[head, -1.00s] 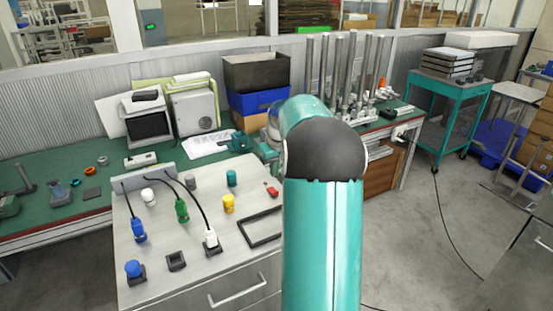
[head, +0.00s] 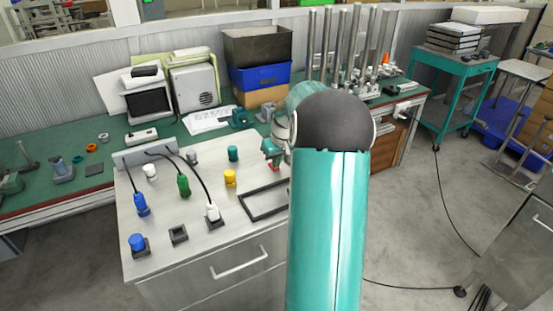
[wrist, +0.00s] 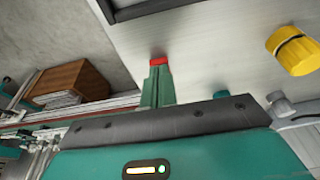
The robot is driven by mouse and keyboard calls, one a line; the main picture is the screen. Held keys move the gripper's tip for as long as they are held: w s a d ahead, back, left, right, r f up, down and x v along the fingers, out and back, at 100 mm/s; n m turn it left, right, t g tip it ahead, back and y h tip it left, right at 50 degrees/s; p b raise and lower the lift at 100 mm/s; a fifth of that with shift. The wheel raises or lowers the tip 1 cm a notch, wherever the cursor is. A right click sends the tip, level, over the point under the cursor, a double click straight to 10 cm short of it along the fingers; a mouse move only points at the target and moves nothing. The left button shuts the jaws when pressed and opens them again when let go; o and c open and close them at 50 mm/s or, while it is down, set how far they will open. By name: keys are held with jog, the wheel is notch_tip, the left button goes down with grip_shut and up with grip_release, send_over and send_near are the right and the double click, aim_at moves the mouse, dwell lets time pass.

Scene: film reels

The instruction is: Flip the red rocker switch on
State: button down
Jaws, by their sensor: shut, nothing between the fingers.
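The red rocker switch (wrist: 158,61) shows in the wrist view as a small red strip on the light metal panel (wrist: 215,40), right at the tips of my gripper (wrist: 158,72). My green fingers are shut together with nothing between them and cover most of the switch. Whether they touch it or hover just above it I cannot tell. In the head view my gripper (head: 270,154) is at the right side of the panel top, over the switch, which is largely hidden there. Which way the rocker is tipped does not show.
A yellow knob (head: 230,179) stands left of my gripper, with a teal knob (head: 233,153) behind it. A black rectangular frame (head: 262,213) lies in front. Blue, green and white plugs with black cables occupy the panel's left part. A green workbench (head: 185,143) stands behind.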

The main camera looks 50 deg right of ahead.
jog(key=shift+s+a+f+t, duration=0.1)
jog(key=shift+s+f+t, duration=0.15)
jog(key=shift+t, duration=0.15)
jog(key=shift+w, duration=0.15)
jog(key=shift+r, duration=0.1)
jog(key=shift+w+d+r, duration=0.25)
jog(key=shift+w+d, duration=0.05)
jog(key=shift+w, duration=0.4)
jog(key=shift+r, duration=0.1)
jog(key=shift+a+r, duration=0.15)
jog(key=shift+r, duration=0.5)
jog(key=s+v, duration=0.1)
jog(key=v, duration=1.1)
jog(key=shift+s+a+f, duration=0.15)
jog(key=shift+s+a, duration=0.15)
jog(key=shift+s, duration=0.15)
